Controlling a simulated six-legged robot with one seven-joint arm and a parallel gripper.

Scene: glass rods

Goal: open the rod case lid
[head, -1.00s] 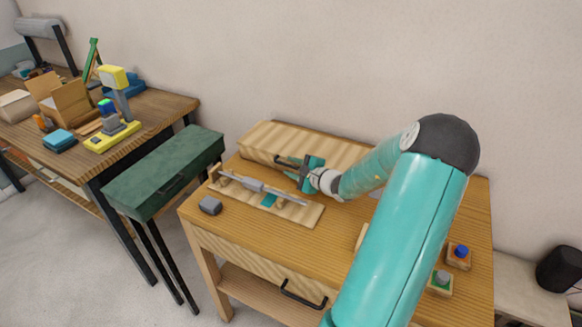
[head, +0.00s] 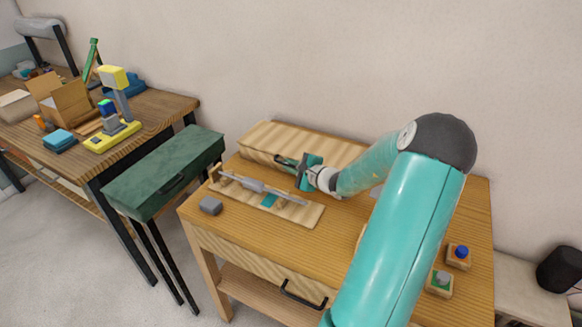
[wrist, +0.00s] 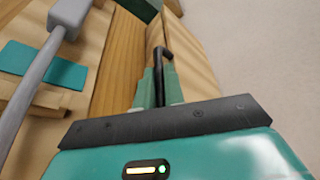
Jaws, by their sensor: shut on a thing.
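The rod case (head: 262,143) is a long, low, light wooden box at the back of the table against the wall. Its lid (head: 315,138) looks down, with no clear gap visible. My gripper (head: 284,161) is at the case's front side, shut on the dark bar handle. In the wrist view, the black handle (wrist: 158,56) runs between the two green fingers of my gripper (wrist: 159,88). The handle's lower part is hidden between the fingers. My arm covers the right end of the case in the head view.
A wooden fixture (head: 312,216) carrying a grey rod-like tool (head: 255,186) lies just in front of the case. A small grey block (head: 210,205) sits at the front left. A dark green cabinet (head: 150,175) stands left of the table. Two button blocks (head: 458,257) are at right.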

